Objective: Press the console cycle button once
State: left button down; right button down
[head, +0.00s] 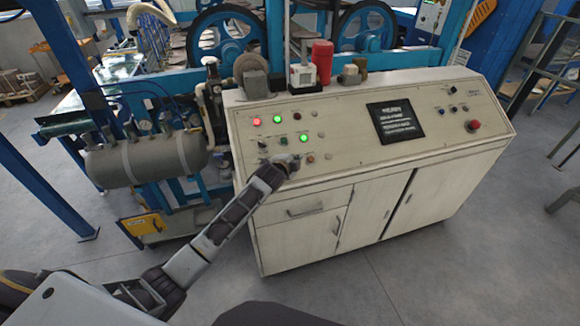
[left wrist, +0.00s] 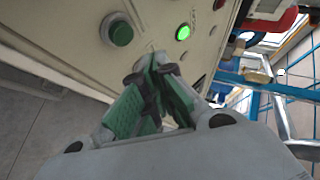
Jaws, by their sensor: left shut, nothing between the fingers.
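The beige console (head: 350,145) has a sloped panel with several small buttons and lamps at its left end. A red lamp (head: 257,121) and two green lamps (head: 278,119) are lit there. No readable label shows which is the cycle button. My left gripper (head: 291,163) is at the panel's lower left edge, over the lower row of controls, hiding some. In the left wrist view its green-padded fingers (left wrist: 160,64) are shut and empty, tips close to the panel; contact cannot be told. An unlit green button (left wrist: 120,32) and a lit green one (left wrist: 183,31) show beyond the tips. My right gripper is out of view.
A dark display (head: 396,122) and a red mushroom button (head: 473,125) are farther right on the panel. A red cylinder (head: 322,62) and other small objects stand on the console's back ledge. A grey tank (head: 148,158) is left of the console. The floor in front is clear.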

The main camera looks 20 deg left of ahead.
pick_arm(q)
jog(key=shift+w+a+f+b, duration=0.25)
jog(key=shift+w+f+b, duration=0.05)
jog(key=shift+f, duration=0.35)
jog(key=shift+w+a+f+b, duration=0.2)
jog(key=shift+w+f+b, duration=0.1)
jog(key=shift+f, duration=0.35)
dwell(0.5)
jog(key=shift+w+a+f, duration=0.25)
jog(key=shift+w+f, duration=0.1)
jog(key=shift+f, duration=0.4)
dwell(1.7)
jog(key=shift+s+d+r+p, duration=0.15)
jog(key=shift+s+r+p, duration=0.05)
jog(key=shift+r+p, duration=0.25)
jog(key=shift+s+d+r+p, duration=0.1)
jog(key=shift+s+r+p, duration=0.05)
jog(key=shift+r+p, duration=0.25)
dwell(0.3)
